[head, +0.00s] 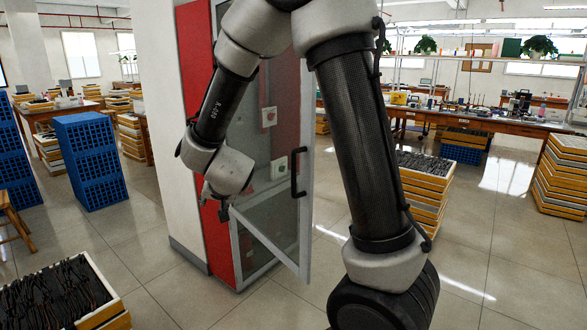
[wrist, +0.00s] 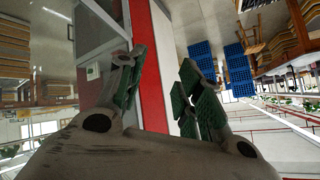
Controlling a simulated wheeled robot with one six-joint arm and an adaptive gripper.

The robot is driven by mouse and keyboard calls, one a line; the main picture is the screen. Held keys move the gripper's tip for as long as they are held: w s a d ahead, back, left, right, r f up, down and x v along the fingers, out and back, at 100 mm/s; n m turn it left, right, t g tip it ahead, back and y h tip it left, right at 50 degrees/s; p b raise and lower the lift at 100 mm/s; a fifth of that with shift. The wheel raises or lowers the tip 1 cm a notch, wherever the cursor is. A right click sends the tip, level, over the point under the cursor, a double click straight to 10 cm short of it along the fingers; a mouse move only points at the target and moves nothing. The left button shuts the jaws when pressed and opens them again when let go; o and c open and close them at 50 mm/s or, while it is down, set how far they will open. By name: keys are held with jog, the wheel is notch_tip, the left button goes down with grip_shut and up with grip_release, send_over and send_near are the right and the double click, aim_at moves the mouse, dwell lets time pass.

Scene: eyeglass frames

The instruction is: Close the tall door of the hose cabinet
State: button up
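The hose cabinet is tall, with red side panels (head: 221,247) and a grey metal frame. Its tall glazed door (head: 272,226) has a grey frame and a black handle (head: 298,172), and it stands ajar. My gripper (head: 222,206) is low beside the cabinet's front left edge, away from the handle. In the wrist view my gripper (wrist: 160,88) is open, with nothing held between its green-padded fingers. The red panel (wrist: 151,60) shows behind the gap, and one finger overlaps the grey frame (wrist: 103,35). I cannot tell whether they touch.
A white pillar (head: 160,130) adjoins the cabinet on the left. Blue crates (head: 90,160) stand farther left, and a tray of eyeglass frames (head: 105,308) is at the lower left. Stacked trays (head: 423,200) stand on the right. Floor (head: 175,295) before the cabinet is clear.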

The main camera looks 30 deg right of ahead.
jog(key=d+m+h, duration=0.4)
jog(key=d+h, duration=0.3)
jog(key=m+g+h, duration=0.5)
jog(key=h, duration=0.5)
send_near(292, 168)
jog(key=x, duration=1)
jog(key=shift+w+d, duration=0.15)
jog(key=shift+d, duration=0.2)
grip_shut()
